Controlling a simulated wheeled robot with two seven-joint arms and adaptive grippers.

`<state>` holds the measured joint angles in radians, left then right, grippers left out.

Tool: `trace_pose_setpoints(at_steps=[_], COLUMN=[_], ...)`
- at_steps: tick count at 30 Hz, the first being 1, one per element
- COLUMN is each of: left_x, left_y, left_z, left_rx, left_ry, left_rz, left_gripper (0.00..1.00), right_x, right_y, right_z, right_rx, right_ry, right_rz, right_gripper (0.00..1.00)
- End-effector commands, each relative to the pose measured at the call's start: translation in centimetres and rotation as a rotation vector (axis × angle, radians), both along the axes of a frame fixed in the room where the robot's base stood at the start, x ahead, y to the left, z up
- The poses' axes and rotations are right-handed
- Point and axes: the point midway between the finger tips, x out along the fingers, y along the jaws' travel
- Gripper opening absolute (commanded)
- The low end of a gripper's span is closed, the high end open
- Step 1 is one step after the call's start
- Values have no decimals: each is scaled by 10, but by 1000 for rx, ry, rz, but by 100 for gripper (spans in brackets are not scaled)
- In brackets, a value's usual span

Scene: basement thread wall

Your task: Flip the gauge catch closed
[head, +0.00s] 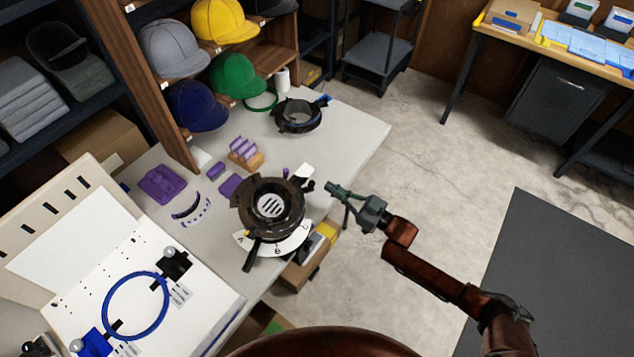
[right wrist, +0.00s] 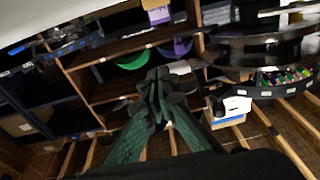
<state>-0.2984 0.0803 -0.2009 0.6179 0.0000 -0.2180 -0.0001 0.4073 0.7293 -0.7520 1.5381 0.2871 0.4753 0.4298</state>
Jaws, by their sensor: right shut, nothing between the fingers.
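The gauge (head: 245,212) is a dark round ring on the pale table, with a slotted grey centre and a white lettered scale (head: 277,249) at its front. A small dark piece with a white tab (head: 304,171) sits at its right rim; it may be the catch, but I cannot tell how it is set. In the right wrist view the gauge (right wrist: 265,50) is at upper right, and the white tab (right wrist: 236,106) is below it. My right gripper (head: 331,188) is shut and empty, just right of the gauge and apart from it; its fingertips (right wrist: 157,80) also show centrally. My left gripper is out of view.
A black ring-shaped fixture (head: 299,115) stands behind the gauge. Purple parts (head: 162,183) lie to the left. A white board with a blue ring (head: 137,306) is at front left. Caps (head: 234,75) fill the shelf behind. Open floor (head: 420,130) lies right of the table.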

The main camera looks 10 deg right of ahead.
Motion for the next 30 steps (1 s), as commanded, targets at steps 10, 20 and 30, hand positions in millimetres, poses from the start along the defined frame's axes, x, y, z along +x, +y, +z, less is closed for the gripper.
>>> trace_pose_setpoints(at_steps=[10, 20, 30], left_x=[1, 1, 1], left_y=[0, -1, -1], left_z=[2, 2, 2], left_rx=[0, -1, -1], left_ry=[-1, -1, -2], left_rz=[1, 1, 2], left_gripper=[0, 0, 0], right_x=[-10, -8, -70], right_y=[-18, -25, -148], right_z=[-3, -21, -289], right_rx=[1, -14, -297], right_ry=[0, 21, 402], right_rz=[0, -31, -412], right_gripper=[0, 0, 0])
